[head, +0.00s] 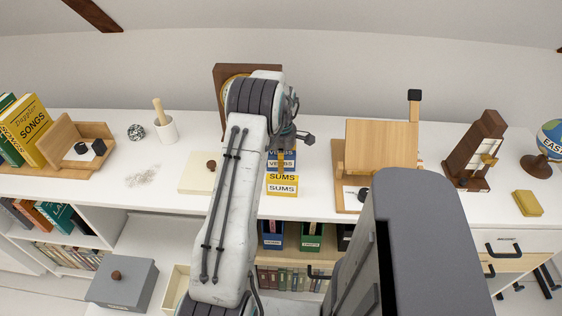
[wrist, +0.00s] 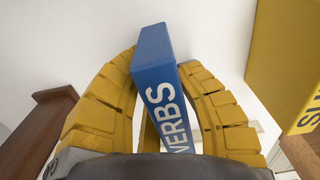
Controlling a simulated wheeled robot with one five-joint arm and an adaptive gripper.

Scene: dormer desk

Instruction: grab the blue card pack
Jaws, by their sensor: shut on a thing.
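The blue card pack (wrist: 160,75), lettered VERBS, stands between the two yellow fingers of my gripper (wrist: 161,62) in the wrist view. The fingers press on it from both sides, and its top sticks up past the fingertips. In the head view the blue pack (head: 288,155) shows just right of my arm, partly hidden by my gripper. A yellow pack lettered SUMS (head: 282,188) sits right in front of it, and shows at the right edge of the wrist view (wrist: 285,65). I cannot tell whether the blue pack touches the desk.
A wooden stand (head: 380,145) is to the right, and a cream pad with a brown knob (head: 200,175) to the left. A dark-framed round object (head: 222,80) stands behind my arm. A dark wooden stand (head: 480,150), yellow block (head: 527,203) and globe (head: 550,140) are farther right.

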